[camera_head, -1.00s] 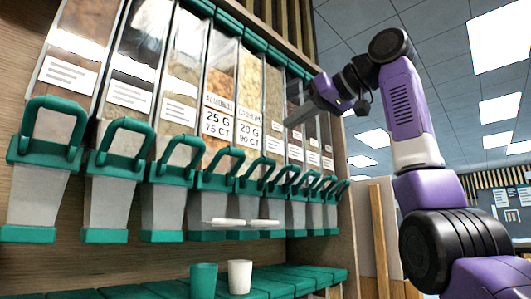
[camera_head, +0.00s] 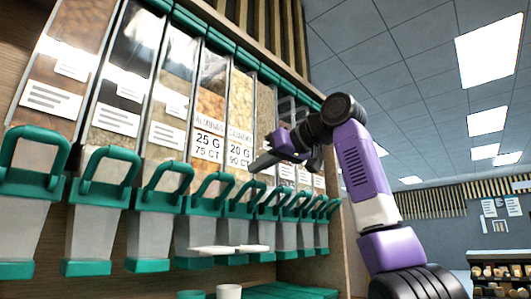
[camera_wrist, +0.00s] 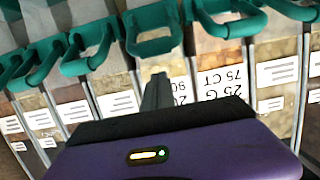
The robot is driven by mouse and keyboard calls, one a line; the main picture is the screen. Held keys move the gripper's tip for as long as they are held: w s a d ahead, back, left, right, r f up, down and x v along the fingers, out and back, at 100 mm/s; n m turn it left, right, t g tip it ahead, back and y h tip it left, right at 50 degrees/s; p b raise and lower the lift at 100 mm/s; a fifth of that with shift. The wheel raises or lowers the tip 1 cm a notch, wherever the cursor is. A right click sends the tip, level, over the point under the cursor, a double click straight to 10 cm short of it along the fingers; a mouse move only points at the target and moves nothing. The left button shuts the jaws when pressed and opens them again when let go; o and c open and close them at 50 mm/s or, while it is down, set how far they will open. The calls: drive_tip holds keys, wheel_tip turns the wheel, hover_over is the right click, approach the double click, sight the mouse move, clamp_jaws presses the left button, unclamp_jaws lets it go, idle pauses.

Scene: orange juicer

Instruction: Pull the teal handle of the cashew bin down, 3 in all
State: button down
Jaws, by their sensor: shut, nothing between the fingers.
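The cashew bin (camera_head: 240,102) is one of a row of clear bins, with pale nuts and a white label reading 20 G, 90 CT. Its teal handle (camera_head: 243,193) is a raised loop below the label. In the wrist view the picture is turned over, and this handle (camera_wrist: 155,42) shows above the label. My gripper (camera_head: 256,167) is shut and empty, in front of the bins a little above and right of the cashew handle. In the wrist view my fingers (camera_wrist: 157,88) point toward that handle and overlap the label; I see no contact.
The almond bin's handle (camera_head: 208,192) is close on the left, and another teal handle (camera_head: 268,202) is close on the right. White flat pieces (camera_head: 228,249) stick out below the bins. A white cup (camera_head: 229,292) and a teal cup (camera_head: 190,295) stand below.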

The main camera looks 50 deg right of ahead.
drive_tip(key=shift+s+f, duration=0.35)
drive_tip(key=shift+f, duration=0.2)
drive_tip(key=shift+s+f, duration=0.35)
drive_tip(key=shift+f, duration=0.2)
drive_tip(key=shift+f, duration=0.1)
drive_tip(key=shift+s+f+t+b, duration=0.25)
drive_tip(key=shift+t+b, duration=0.45)
drive_tip(key=shift+b, duration=0.3)
